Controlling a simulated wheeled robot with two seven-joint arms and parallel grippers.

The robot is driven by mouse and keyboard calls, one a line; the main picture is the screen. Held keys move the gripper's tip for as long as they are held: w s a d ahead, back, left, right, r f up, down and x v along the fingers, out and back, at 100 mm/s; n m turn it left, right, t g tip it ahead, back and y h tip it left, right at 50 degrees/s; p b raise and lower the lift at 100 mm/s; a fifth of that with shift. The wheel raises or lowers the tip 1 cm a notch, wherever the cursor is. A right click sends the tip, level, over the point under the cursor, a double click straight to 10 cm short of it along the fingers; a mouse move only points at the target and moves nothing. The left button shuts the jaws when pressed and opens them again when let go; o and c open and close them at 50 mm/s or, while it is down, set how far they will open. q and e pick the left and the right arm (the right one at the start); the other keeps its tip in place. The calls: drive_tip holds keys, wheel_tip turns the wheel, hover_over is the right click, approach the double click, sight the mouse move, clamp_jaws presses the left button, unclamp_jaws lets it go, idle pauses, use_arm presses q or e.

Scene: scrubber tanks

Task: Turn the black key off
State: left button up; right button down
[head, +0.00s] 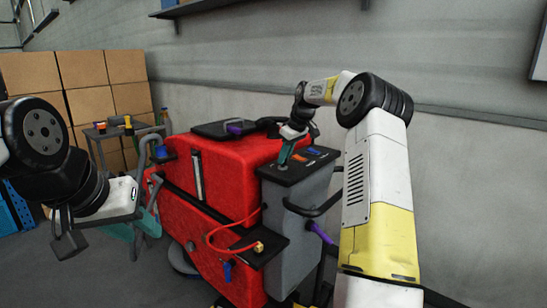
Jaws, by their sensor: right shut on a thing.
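The red and grey scrubber machine (235,165) stands in the middle of the head view. Its black control panel (313,163) sits on top of the grey rear housing, with an orange and a blue control on it. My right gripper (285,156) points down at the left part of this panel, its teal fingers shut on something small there. The black key cannot be made out; the fingers cover that spot. My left gripper (137,228) is at the left, away from the panel, with its teal fingers apart and nothing seen between them.
Stacked cardboard boxes (95,85) and a small cart (118,130) with items stand at the back left. A black ledge (265,248) with a red hose juts from the machine's front. Black handles (315,208) stick out at its right. A grey wall is behind.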

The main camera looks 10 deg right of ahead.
drive_tip(key=c, duration=1.5)
unclamp_jaws()
drive_tip(key=shift+o, duration=0.2)
drive_tip(key=v, duration=0.8)
drive_tip(key=s+a+r+m, duration=0.1)
drive_tip(key=s+a+r, duration=0.15)
drive_tip(key=s, duration=0.45)
drive_tip(key=s+a+r+m+t+h, duration=0.1)
drive_tip(key=s+a+r, duration=0.15)
drive_tip(key=s, duration=0.45)
drive_tip(key=s+a+r+m, duration=0.1)
drive_tip(key=s+a+r, duration=0.1)
drive_tip(key=s+a, duration=0.3)
drive_tip(key=s+f+m+t, duration=0.1)
drive_tip(key=s+f, duration=0.3)
drive_tip(key=s, duration=0.7)
drive_tip(key=s+f+m, duration=0.3)
drive_tip(key=s+f, duration=0.1)
drive_tip(key=s, duration=0.7)
drive_tip(key=shift+s+a+f+t, duration=0.15)
drive_tip(key=shift+s+t, duration=0.1)
drive_tip(key=shift+t, duration=0.15)
